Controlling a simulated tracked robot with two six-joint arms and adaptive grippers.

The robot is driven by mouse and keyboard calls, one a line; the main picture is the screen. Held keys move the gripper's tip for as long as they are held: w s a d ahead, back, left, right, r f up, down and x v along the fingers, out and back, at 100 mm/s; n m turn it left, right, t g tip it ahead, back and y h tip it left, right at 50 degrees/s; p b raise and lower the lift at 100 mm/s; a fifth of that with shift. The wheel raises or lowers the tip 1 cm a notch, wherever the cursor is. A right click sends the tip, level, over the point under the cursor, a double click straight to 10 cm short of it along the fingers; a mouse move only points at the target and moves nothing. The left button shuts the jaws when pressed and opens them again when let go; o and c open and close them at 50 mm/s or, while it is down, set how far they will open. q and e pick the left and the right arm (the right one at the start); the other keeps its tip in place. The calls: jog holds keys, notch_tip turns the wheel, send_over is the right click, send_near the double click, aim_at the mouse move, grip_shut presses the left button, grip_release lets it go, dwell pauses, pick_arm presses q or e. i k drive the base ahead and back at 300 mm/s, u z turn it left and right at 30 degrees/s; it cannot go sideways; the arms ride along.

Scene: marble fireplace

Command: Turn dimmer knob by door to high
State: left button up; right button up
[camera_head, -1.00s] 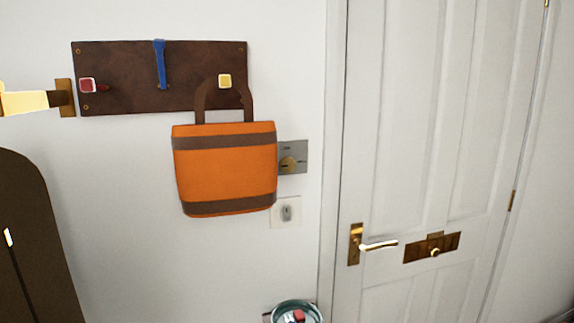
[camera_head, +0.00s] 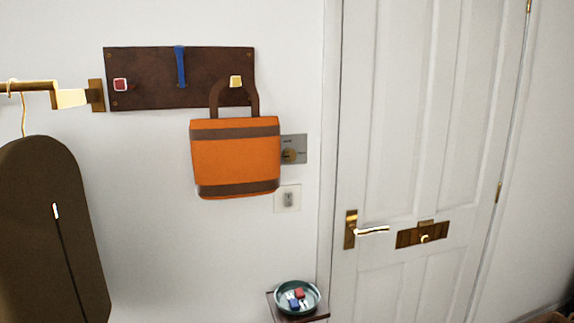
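An orange bag (camera_head: 236,160) with brown bands hangs from the yellow peg (camera_head: 235,81) and covers the left part of the plate. Small markings show on the plate, but they are too small to read. Neither of my grippers is in view.
A white switch plate (camera_head: 288,198) sits below the dimmer. A bowl (camera_head: 297,297) with small red and blue items stands on a small shelf (camera_head: 318,315) below. A dark garment bag (camera_head: 50,230) hangs at the left. The door has a brass handle (camera_head: 370,231).

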aim_at(289, 155)
jog(key=u, duration=0.5)
jog(key=k, duration=0.15)
jog(key=z, duration=1.35)
jog(key=i, duration=0.1)
jog(key=u, duration=2.55)
jog(key=k, duration=0.6)
jog(key=z, duration=0.55)
jog(key=i, duration=1)
jog(key=z, duration=0.15)
